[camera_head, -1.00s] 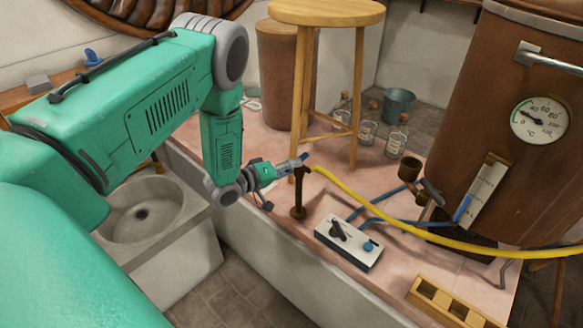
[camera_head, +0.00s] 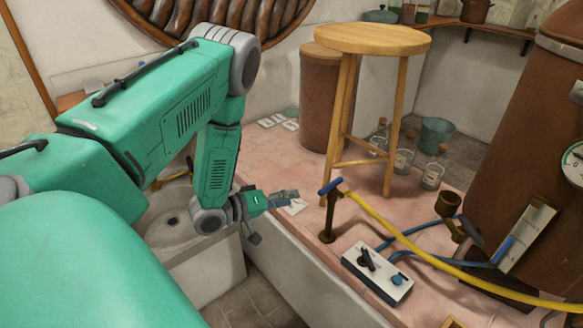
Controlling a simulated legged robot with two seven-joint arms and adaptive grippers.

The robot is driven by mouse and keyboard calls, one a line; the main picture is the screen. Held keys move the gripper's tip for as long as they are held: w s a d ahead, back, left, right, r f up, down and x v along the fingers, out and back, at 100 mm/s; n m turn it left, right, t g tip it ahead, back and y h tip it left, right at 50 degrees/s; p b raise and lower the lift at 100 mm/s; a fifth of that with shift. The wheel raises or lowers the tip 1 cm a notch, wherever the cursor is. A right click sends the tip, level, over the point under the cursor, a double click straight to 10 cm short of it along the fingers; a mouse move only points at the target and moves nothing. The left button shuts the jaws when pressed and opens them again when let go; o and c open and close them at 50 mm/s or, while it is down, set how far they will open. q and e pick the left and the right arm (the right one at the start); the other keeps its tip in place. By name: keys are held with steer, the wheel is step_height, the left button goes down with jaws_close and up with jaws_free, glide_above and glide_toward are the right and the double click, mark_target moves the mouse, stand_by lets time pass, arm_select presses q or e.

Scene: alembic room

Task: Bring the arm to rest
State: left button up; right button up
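My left arm, green with grey joints, comes in from the left. My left gripper (camera_head: 287,198) is at its end, over the near edge of the pink platform (camera_head: 300,172). It is small in view, and I cannot tell whether its fingers are open or shut. Nothing is clearly seen in it. It is left of a brown standpipe (camera_head: 328,219) with a blue handle (camera_head: 331,186), with a gap between them. My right gripper is not in view.
A wooden stool (camera_head: 373,40) stands behind the standpipe. A yellow hose (camera_head: 400,236) runs from the standpipe to the right. A white control box (camera_head: 378,274) sits in front. A stone basin (camera_head: 170,222) is below my arm, and a brown boiler (camera_head: 520,150) stands at right.

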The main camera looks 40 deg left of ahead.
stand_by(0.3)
arm_select(q)
steer(key=s+d+f+m+g+y+b, duration=0.1)
steer(key=s+d+f+m+g+y, duration=0.3)
steer(key=s+d+f+g, duration=0.65)
steer(key=s+d+f+m+g, duration=0.1)
steer(key=s+d+m+g, duration=0.1)
steer(key=s, duration=0.5)
steer(key=s+d+f+m+g+b, duration=0.1)
steer(key=s+d+f+m+g, duration=0.1)
steer(key=s, duration=0.5)
steer(key=shift+s+d+m, duration=0.15)
steer(key=shift+d+m, duration=0.35)
steer(key=shift+d, duration=0.15)
steer(key=shift+d, duration=0.25)
